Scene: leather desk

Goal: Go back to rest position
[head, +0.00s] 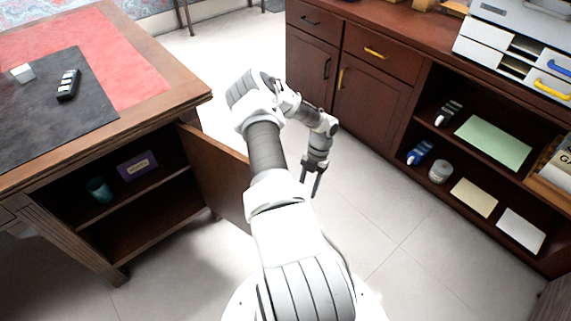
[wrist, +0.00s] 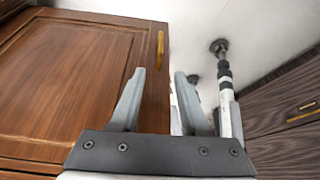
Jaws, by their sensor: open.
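My arm stretches forward from the bottom middle of the head view, over the floor between the desk and the cabinet. My gripper (head: 314,186) hangs at its end, pointing down. In the wrist view my gripper (wrist: 155,98) is open. Its two fingers stand apart with nothing between them. In the wrist view a brown cabinet door (wrist: 70,80) with a yellow handle (wrist: 160,48) fills the left side.
A desk (head: 150,75) stands at the left; its lower door (head: 215,175) is swung open beside my arm. A cabinet (head: 375,105) with drawers and open shelves runs along the right. Tiled floor (head: 400,240) is clear between them.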

